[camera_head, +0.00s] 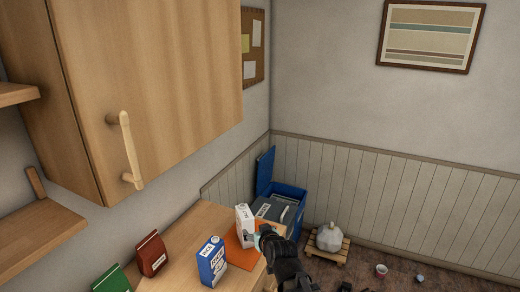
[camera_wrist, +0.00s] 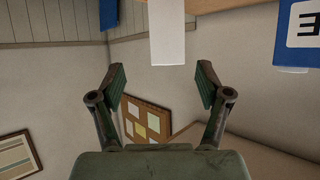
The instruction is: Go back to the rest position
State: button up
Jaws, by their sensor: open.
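My gripper (camera_head: 260,238) is at the right end of the wooden counter, close to a white carton (camera_head: 243,222) that stands upright there. In the wrist view my gripper (camera_wrist: 160,75) has its two fingers spread wide with nothing between them. The white carton (camera_wrist: 167,35) shows ahead of the fingers, between them in the picture; I cannot tell the exact gap. In the head view my gripper and forearm hide part of the counter's right edge.
A blue carton (camera_head: 212,262), a red-brown packet (camera_head: 151,254) and a green packet (camera_head: 112,280) stand on the counter (camera_head: 185,240). An orange mat (camera_head: 240,256) lies near the white carton. A wall cabinet (camera_head: 160,80) hangs above. An open blue bin (camera_head: 288,195) stands behind.

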jog(key=s+d+f+m+g+h, duration=0.1)
jog(key=s+d+f+g, duration=0.3)
jog(key=f, duration=0.4)
jog(key=s+d+f+m+g+h, duration=0.1)
jog(key=s+d+f+g+h, duration=0.15)
jog(key=d+f, duration=0.45)
jog(key=s+d+f+m+g, duration=0.2)
jog(key=s+d+f+g, duration=0.5)
jog(key=s+f, duration=0.6)
jog(key=s+f+g, duration=0.1)
jog(key=s+f, duration=0.4)
jog(key=s, duration=0.4)
jog(key=s+f+g, duration=0.2)
jog(key=s+f, duration=0.4)
jog(key=s, duration=0.4)
jog(key=s+f+g+b, duration=0.1)
jog(key=s+f+g, duration=0.1)
jog(key=s+f, duration=0.4)
jog(key=s+h, duration=0.1)
jog(key=s, duration=0.3)
jog(key=shift+d, duration=0.3)
